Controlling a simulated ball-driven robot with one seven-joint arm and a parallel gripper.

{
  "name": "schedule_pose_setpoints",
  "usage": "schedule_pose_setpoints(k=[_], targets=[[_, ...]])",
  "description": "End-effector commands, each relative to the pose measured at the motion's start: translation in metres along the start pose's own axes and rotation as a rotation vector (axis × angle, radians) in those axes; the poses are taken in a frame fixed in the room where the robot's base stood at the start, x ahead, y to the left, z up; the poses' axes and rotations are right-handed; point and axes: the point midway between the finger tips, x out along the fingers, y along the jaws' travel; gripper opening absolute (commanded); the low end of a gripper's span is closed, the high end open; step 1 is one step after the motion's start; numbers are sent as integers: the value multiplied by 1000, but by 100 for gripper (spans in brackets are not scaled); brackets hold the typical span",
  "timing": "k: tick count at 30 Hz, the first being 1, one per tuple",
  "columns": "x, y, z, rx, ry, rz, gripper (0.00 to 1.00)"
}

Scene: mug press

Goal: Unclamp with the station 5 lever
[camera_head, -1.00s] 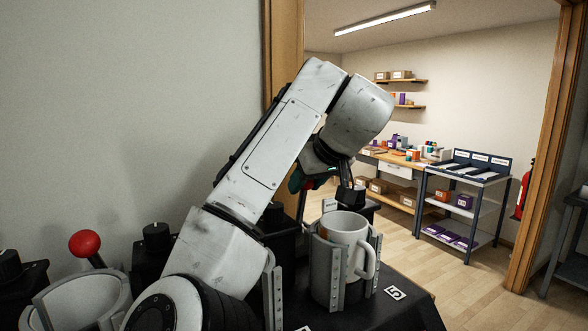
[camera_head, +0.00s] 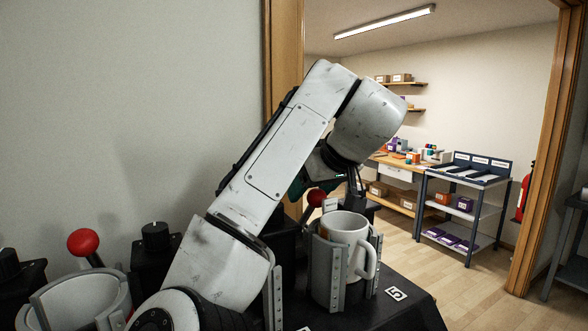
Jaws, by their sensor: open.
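The station 5 press, marked by a "5" label (camera_head: 396,293), holds a white mug (camera_head: 345,238) in its grey clamp jaws (camera_head: 328,270). The mug is upright, its handle facing right. Behind its left side stands a lever with a red ball knob (camera_head: 316,198); its lower shaft is largely hidden. My gripper (camera_head: 357,184) is behind and above the mug, right of the knob, partly hidden by my own wrist. Its dark fingers point down and look empty. I cannot tell how far they are from the knob in depth.
A neighbouring station at lower left has a red-knobbed lever (camera_head: 83,242), a black dial (camera_head: 155,236) and an empty grey holder (camera_head: 75,303). A grey wall lies behind my arm. Beyond the doorway are a shelf cart (camera_head: 466,205) and open wooden floor.

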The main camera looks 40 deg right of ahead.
Motion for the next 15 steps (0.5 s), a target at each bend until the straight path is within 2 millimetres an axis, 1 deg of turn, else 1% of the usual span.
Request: schedule_pose_setpoints(k=[8,15], targets=[[-4,0,-3,0,1,1,64],[-22,0,-15,0,1,1,64]])
